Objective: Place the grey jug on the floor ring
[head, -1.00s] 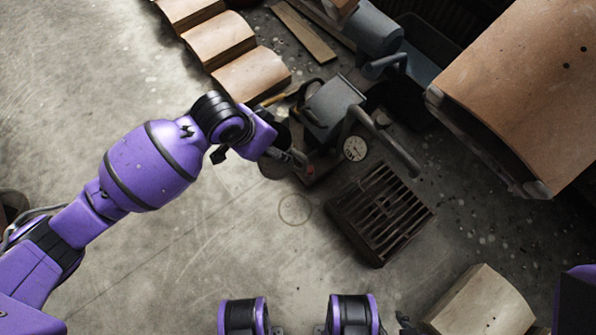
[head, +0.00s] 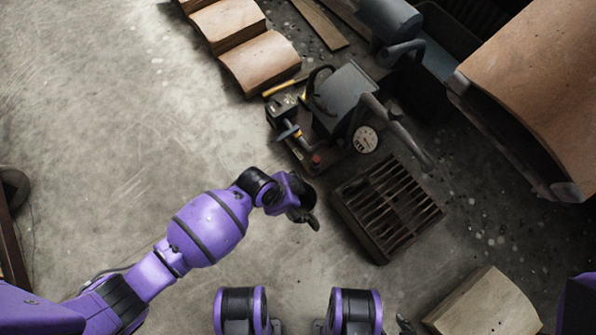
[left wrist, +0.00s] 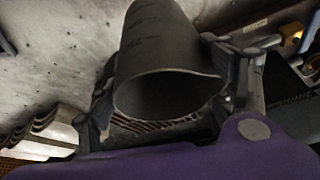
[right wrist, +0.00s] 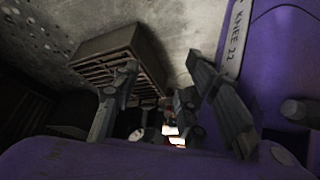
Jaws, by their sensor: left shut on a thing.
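The grey jug (left wrist: 160,45) fills the middle of the left wrist view, its open round mouth facing the camera. Graduation marks show on its side. My left gripper (head: 304,207) is shut on the jug, with a finger on either side of it in the left wrist view. In the head view the gripper hides nearly all of the jug, so its height above the floor cannot be told. The floor ring does not show now; my left gripper covers the spot. My right gripper (right wrist: 163,68) is open and empty in the right wrist view.
A dark slatted grate (head: 388,208) lies close right of my left gripper. Behind it stands a grey machine (head: 345,95) with a dial gauge (head: 365,139). Curved tan blocks (head: 260,62) lie at the back. Bare concrete floor is clear on the left.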

